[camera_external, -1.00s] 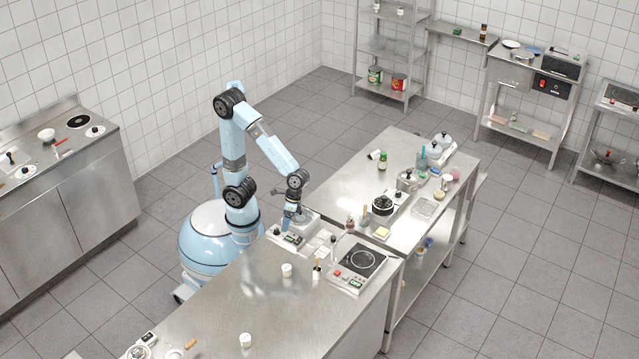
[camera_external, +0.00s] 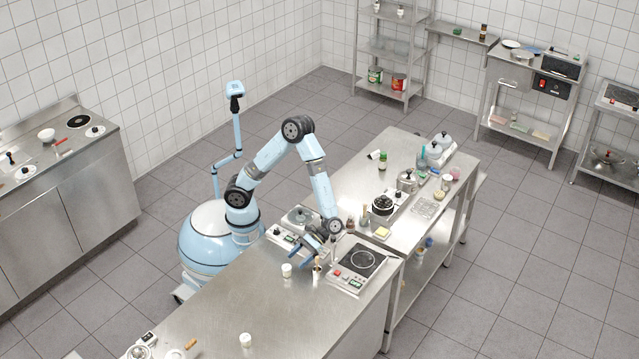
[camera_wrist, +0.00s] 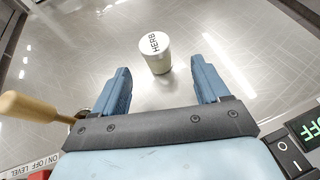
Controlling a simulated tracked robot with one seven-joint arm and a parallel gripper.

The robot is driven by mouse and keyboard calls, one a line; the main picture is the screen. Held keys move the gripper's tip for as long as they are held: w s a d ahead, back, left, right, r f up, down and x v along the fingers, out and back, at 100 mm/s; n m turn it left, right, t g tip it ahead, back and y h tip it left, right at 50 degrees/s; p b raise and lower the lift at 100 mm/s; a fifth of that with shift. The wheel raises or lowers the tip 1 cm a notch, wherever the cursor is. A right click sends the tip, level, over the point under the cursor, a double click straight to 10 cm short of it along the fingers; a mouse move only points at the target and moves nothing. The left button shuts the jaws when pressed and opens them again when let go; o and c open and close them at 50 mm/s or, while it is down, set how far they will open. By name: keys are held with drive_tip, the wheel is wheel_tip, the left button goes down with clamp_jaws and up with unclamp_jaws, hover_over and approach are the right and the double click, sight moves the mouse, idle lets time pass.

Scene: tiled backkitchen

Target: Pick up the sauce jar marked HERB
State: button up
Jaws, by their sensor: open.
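The sauce jar marked HERB (camera_wrist: 155,53) is a small white jar with dark lettering on its lid. It stands upright on the steel counter in the wrist view, just beyond and between my fingertips. My gripper (camera_wrist: 160,82) is open with two blue fingers and nothing between them. In the external view, my gripper (camera_external: 304,259) is low over the counter, and a small white jar (camera_external: 286,270) stands just to its left, apart from it. Its lettering is too small to read there.
A wooden-handled tool (camera_wrist: 38,107) stands close to the left of my gripper in the wrist view. A hot plate with a switch panel (camera_external: 358,258) is to the right. Another white jar (camera_external: 245,340) stands nearer the front. The steel counter (camera_external: 240,290) is mostly clear.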

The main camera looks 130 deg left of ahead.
sight(286, 269)
drive_tip(key=shift+w+d+f, duration=0.15)
drive_tip(key=shift+w+f, duration=0.05)
drive_tip(key=shift+r+x, duration=0.1)
drive_tip(key=shift+x, duration=1.75)
drive_tip(key=shift+r+x, duration=0.15)
drive_tip(key=shift+x, duration=1.65)
drive_tip(key=c, duration=1.1)
